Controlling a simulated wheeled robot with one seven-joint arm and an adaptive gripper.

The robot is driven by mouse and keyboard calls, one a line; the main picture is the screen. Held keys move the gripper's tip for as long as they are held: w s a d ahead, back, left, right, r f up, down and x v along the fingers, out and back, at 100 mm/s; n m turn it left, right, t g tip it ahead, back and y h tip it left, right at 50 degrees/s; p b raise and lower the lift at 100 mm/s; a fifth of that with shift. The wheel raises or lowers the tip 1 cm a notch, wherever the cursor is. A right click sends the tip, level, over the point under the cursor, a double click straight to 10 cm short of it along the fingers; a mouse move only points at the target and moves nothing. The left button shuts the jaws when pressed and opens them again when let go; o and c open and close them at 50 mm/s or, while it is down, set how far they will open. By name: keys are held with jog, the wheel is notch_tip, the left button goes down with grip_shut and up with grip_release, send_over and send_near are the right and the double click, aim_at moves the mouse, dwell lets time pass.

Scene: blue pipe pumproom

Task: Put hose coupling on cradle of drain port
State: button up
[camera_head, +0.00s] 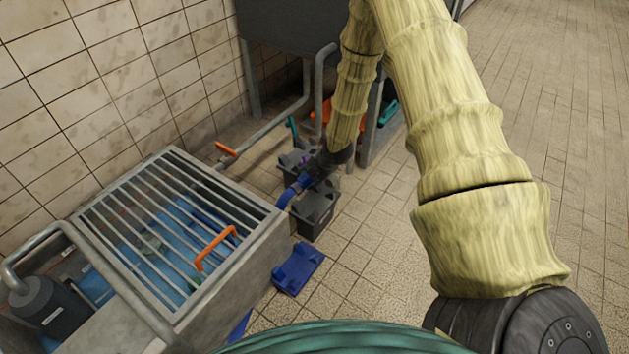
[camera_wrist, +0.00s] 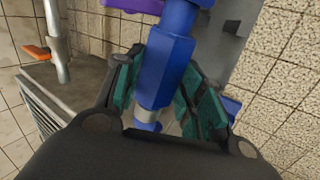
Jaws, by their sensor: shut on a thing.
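My gripper (camera_wrist: 160,85) has its teal pads on both sides of a blue hose coupling (camera_wrist: 167,66), shut on it. The coupling has a blue faceted body and a pale grey band near my palm. In the head view my gripper (camera_head: 308,181) is low beside the grated tank, and the blue coupling (camera_head: 289,195) shows at its left, near the tank's far right corner. A blue block-like piece (camera_head: 298,268) lies on the floor right of the tank. I cannot tell whether it is the drain port's cradle. The coupling's far end is cut off in the wrist view.
The grated tank (camera_head: 262,262) has an orange handle (camera_head: 216,247) on top. A pipe with an orange lever (camera_head: 226,149) runs behind the tank. A purple piece (camera_wrist: 133,5) is beside the coupling. Tiled floor at right is clear.

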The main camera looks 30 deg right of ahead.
jog(key=shift+n+y, duration=0.4)
jog(key=shift+n, duration=0.3)
jog(key=f+b, duration=0.1)
jog(key=f, duration=0.1)
jog(key=s+d+f+b, duration=0.1)
jog(key=s+f+b, duration=0.1)
jog(key=f+b, duration=0.1)
jog(key=shift+d+f, duration=0.3)
jog(key=shift+f, duration=0.05)
jog(key=shift+f+b, duration=0.75)
jog(key=shift+f, duration=1.35)
jog(key=o, duration=1.3)
jog(key=shift+s+r, duration=0.1)
jog(key=shift+v, duration=5.9)
